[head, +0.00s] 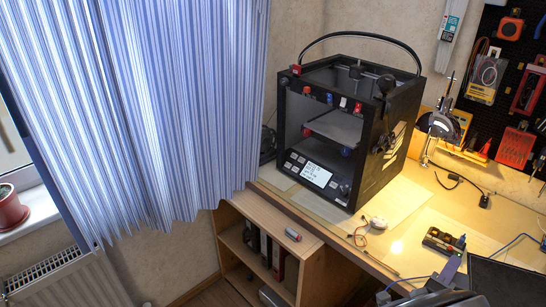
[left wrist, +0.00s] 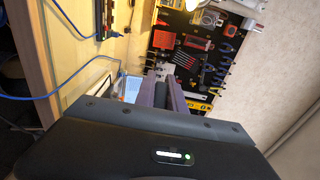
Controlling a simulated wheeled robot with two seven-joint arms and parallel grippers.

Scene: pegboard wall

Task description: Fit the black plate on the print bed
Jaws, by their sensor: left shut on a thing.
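The black printer (head: 350,125) stands on the wooden bench, its front open. Its print bed (head: 338,127) is a grey flat surface inside the frame, partly hidden by the printer's frame. My left gripper (head: 453,266) is low at the right of the head view, in front of the printer and well apart from it. It is shut on a dark flat panel, the black plate (head: 505,283), which runs out of the picture at the right. In the left wrist view the purple fingers (left wrist: 167,92) point away from the camera; the plate is hard to make out there. My right gripper is not in view.
A small electronics box (head: 443,241) with blue cables lies on the bench (head: 400,240). A white small device (head: 376,222) with wires lies before the printer. A pegboard (head: 515,75) with tools is behind. A curtain (head: 130,100) hangs at left.

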